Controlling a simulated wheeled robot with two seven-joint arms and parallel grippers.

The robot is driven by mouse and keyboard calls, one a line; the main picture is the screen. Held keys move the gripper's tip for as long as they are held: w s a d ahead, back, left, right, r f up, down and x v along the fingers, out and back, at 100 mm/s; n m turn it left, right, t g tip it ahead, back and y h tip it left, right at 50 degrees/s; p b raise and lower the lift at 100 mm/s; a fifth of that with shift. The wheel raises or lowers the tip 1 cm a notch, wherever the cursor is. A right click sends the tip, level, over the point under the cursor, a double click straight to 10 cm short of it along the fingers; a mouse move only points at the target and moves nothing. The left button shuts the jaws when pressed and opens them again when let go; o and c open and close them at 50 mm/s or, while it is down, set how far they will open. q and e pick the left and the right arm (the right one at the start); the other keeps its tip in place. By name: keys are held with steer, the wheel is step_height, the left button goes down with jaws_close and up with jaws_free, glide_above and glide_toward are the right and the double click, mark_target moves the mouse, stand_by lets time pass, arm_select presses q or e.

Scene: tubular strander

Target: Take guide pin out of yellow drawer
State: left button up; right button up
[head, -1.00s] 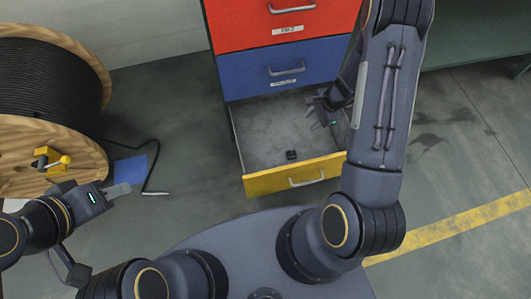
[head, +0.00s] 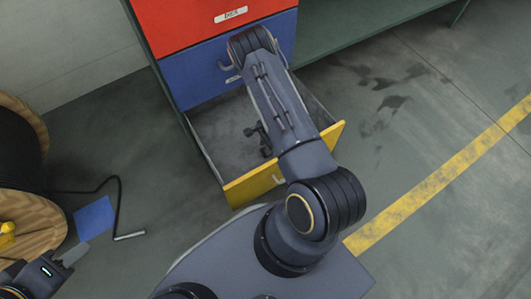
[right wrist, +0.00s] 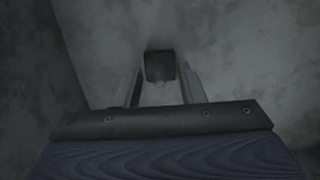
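The yellow drawer (head: 235,190) stands pulled out below the blue drawer. Its grey floor is bare apart from a small dark block, which I take for the guide pin (right wrist: 160,66). My right arm reaches over the drawer and hides part of it in the head view. My right gripper (right wrist: 160,86) is inside the drawer, pointing down. Its two fingers are apart, with the pin between or just beyond their tips and gaps on both sides. In the head view I cannot separate the pin from the gripper. My left gripper (head: 68,258) is at the lower left, away from the drawer, partly cut off.
The red drawer (head: 190,20) and blue drawer (head: 195,75) above are shut. A wooden cable reel (head: 35,200) stands at the left, with a black cable and a blue sheet (head: 95,217) on the floor. A green bench (head: 345,35) stands at the right.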

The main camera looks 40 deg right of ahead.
steer(key=shift+f, duration=0.4)
steer(key=shift+r, duration=0.1)
jaws_close()
